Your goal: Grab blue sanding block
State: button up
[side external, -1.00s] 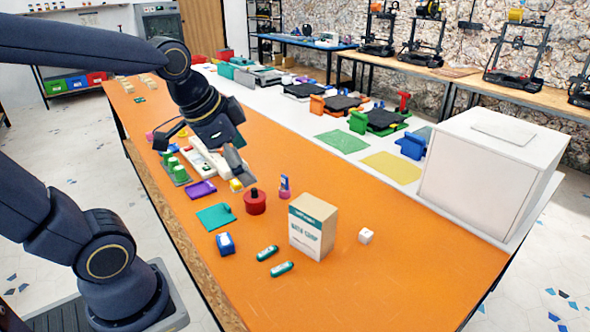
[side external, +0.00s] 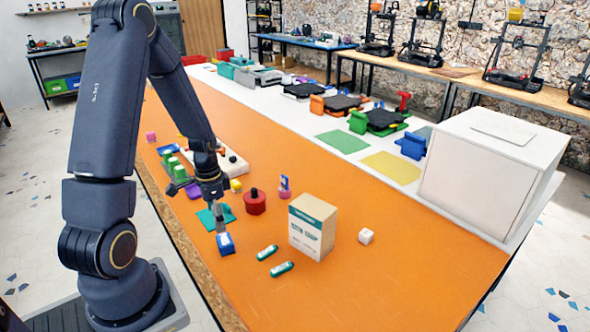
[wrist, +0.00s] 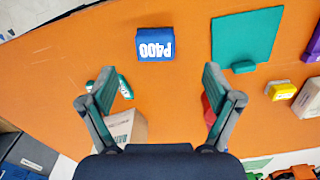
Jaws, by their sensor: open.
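The blue sanding block (side external: 225,244) lies on the orange tabletop near its left edge in the side view. It has a white top band. My gripper (side external: 221,222) points down just above and behind the block in the side view. In the wrist view my gripper (wrist: 160,85) has its two fingers spread wide with nothing between them. The block appears apart from both fingers.
A teal flat piece (side external: 214,217) lies beside the block. The front right of the orange tabletop (side external: 420,275) is clear.

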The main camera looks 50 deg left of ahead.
aim_at(225, 239)
notch_tip(225, 239, down, 4)
jog(key=shift+r, duration=0.1)
jog(key=shift+w+d+f, duration=0.15)
jog(key=shift+f, duration=0.75)
jog(key=shift+w+d+f, duration=0.1)
jog(key=shift+d+f, duration=0.05)
jog(key=shift+f, duration=0.8)
jog(key=shift+w+d+f, duration=0.15)
jog(key=shift+f, duration=0.75)
jog(key=shift+c, duration=0.4)
jog(key=c, duration=1.2)
